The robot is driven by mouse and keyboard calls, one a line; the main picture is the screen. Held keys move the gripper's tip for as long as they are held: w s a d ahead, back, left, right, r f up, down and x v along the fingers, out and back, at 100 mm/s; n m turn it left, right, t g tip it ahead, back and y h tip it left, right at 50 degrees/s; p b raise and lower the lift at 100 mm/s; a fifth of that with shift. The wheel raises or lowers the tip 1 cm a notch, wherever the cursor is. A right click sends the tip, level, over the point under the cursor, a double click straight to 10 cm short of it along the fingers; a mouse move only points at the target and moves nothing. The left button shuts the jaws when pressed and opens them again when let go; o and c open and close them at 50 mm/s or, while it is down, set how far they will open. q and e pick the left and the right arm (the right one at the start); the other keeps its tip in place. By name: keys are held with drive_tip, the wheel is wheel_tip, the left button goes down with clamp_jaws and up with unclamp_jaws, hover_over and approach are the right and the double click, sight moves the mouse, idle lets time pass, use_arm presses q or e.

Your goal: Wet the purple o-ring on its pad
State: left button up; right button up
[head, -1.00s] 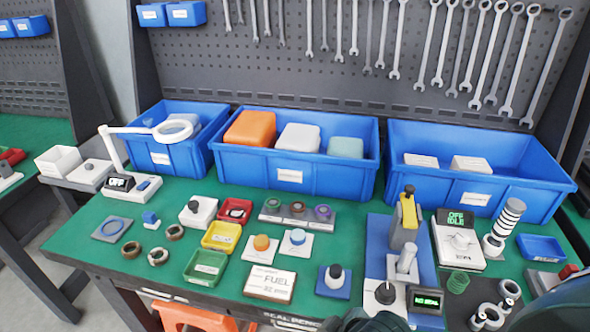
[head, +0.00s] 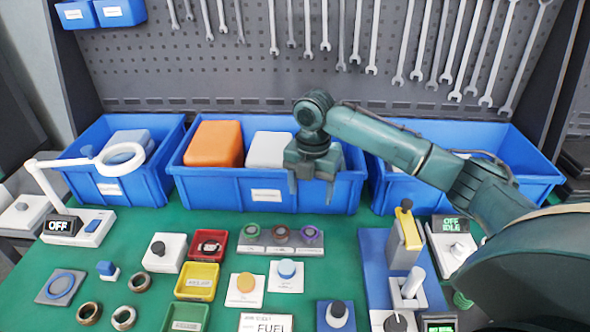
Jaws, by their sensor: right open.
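The purple o-ring (head: 310,234) sits on the right-hand pad of a grey strip (head: 270,248) in the head view, beside a green ring (head: 251,231) and a dark reddish ring (head: 280,233). My right gripper (head: 312,190) is open and empty, its fingers pointing down. In the picture it is just above the purple o-ring, in front of the middle blue bin; its exact height over the strip is hard to tell. Nothing covers the o-ring. My left gripper is not in view.
Blue bins (head: 262,197) line the back of the green bench.

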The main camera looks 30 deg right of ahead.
hover_over(310, 233)
wheel_tip(310, 233, down, 4)
wheel_tip(310, 233, down, 7)
drive_tip(key=shift+f+p, duration=0.2)
drive_tip(key=shift+p, duration=0.2)
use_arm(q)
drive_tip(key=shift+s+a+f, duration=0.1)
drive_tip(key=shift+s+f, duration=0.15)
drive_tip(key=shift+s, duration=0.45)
use_arm(e)
drive_tip(key=shift+f, duration=0.65)
drive_tip(key=shift+c, duration=0.4)
drive_tip(key=c, duration=0.9)
drive_tip(key=o, duration=0.3)
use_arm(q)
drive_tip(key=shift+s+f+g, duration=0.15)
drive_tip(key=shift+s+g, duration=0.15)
use_arm(e)
drive_tip(key=shift+r, duration=0.1)
drive_tip(key=shift+c, duration=1)
